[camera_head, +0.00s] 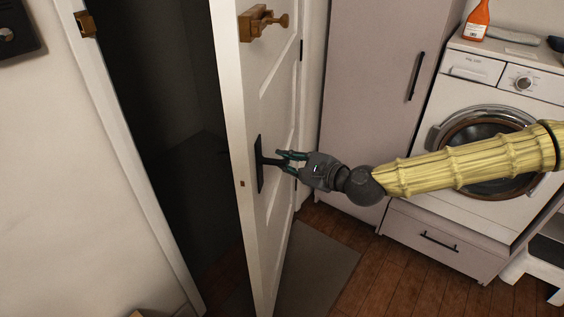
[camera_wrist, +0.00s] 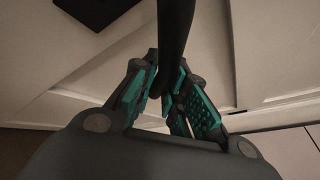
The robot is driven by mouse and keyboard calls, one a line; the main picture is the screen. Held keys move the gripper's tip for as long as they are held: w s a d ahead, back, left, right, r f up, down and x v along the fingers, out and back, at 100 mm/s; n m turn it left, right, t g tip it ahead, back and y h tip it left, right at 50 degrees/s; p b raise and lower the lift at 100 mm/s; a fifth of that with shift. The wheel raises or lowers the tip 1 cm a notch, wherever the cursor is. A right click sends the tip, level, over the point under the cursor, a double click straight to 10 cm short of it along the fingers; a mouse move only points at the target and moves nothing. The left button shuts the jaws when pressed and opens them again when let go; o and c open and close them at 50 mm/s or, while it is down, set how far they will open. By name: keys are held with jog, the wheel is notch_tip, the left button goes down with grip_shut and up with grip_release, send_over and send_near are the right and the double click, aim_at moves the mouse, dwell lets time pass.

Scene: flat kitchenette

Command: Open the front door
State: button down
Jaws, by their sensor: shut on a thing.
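The white front door (camera_head: 275,100) stands ajar, swung away from its frame (camera_head: 118,140), with a dark opening to its left. A black handle (camera_head: 271,161) on a dark plate (camera_head: 259,165) sticks out from the door's inner face. My gripper (camera_head: 286,162) is at the handle, its fingers closed around it. In the wrist view the black handle (camera_wrist: 174,40) runs down between the teal-padded fingers of my gripper (camera_wrist: 168,95). The fingers hide part of the handle's end.
A brass latch (camera_head: 262,22) sits high on the door. A grey mat (camera_head: 315,270) lies on the wooden floor beside the door. A tall cabinet (camera_head: 365,80) and a washing machine (camera_head: 505,85) stand to the right. A white step stool (camera_head: 540,265) is at lower right.

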jog(key=shift+s+d, duration=0.1)
jog(key=shift+d, duration=0.25)
jog(key=shift+a, duration=0.1)
jog(key=c, duration=1.5)
grip_release()
jog(key=shift+s, duration=0.1)
jog(key=shift+o, duration=0.2)
jog(key=v, duration=1.2)
